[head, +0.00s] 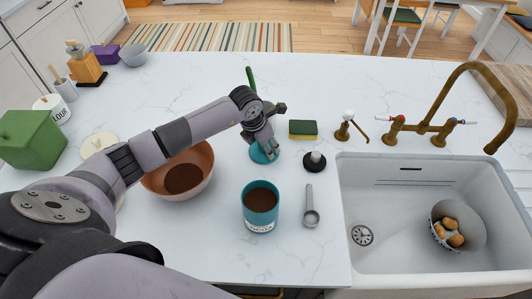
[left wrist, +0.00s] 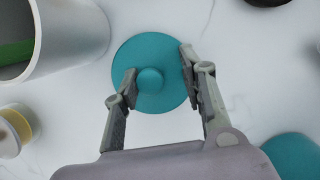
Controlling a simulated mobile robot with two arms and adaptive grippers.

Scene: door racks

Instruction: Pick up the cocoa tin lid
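The teal cocoa tin lid (head: 259,156) lies on the white counter, partly hidden by my left gripper (head: 264,142). In the left wrist view the lid (left wrist: 150,47) is a round disc with a small knob (left wrist: 150,80). The fingers of my left gripper (left wrist: 160,66) are apart, one on each side of the knob, with gaps beside it. Whether they touch the lid cannot be told. The open teal cocoa tin (head: 261,221), holding brown powder, stands nearer; part of it shows in the left wrist view (left wrist: 295,160). My right gripper is not in view.
A terracotta bowl (head: 204,183) stands left of the tin. A measuring scoop (head: 311,210), a black stopper-like object (head: 314,161) and a sponge (head: 303,129) lie to the right, before the sink (head: 400,266). A white container (left wrist: 75,35) is close left of the lid in the wrist view.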

